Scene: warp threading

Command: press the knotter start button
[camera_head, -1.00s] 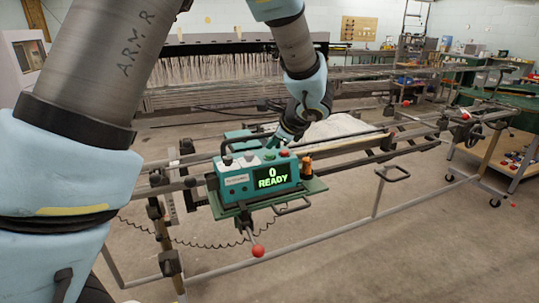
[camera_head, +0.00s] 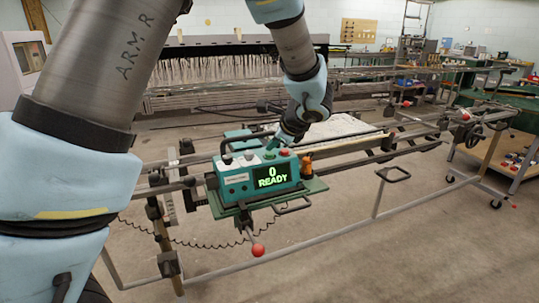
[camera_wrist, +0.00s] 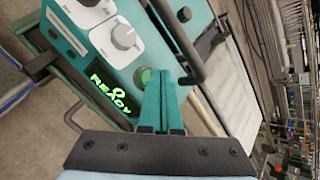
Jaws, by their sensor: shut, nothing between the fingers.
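The teal knotter (camera_head: 236,182) sits on the rail of the long frame, its lit display (camera_head: 271,176) reading "0 READY" in green. In the wrist view the display (camera_wrist: 112,90) is at left and a round green button (camera_wrist: 142,77) is beside the tips of my gripper (camera_wrist: 157,75). The teal fingers are shut together with nothing between them, and partly cover the button. I cannot tell whether they touch it. In the head view my gripper (camera_head: 270,145) is at the knotter's top panel, left of a red button (camera_head: 284,152).
A grey knob (camera_wrist: 123,37) on a white plate and a dark bar handle (camera_wrist: 180,45) are close to my fingers. An orange part (camera_head: 306,162) stands at the knotter's right end. A red-ball lever (camera_head: 258,250) hangs below. Floor in front is clear.

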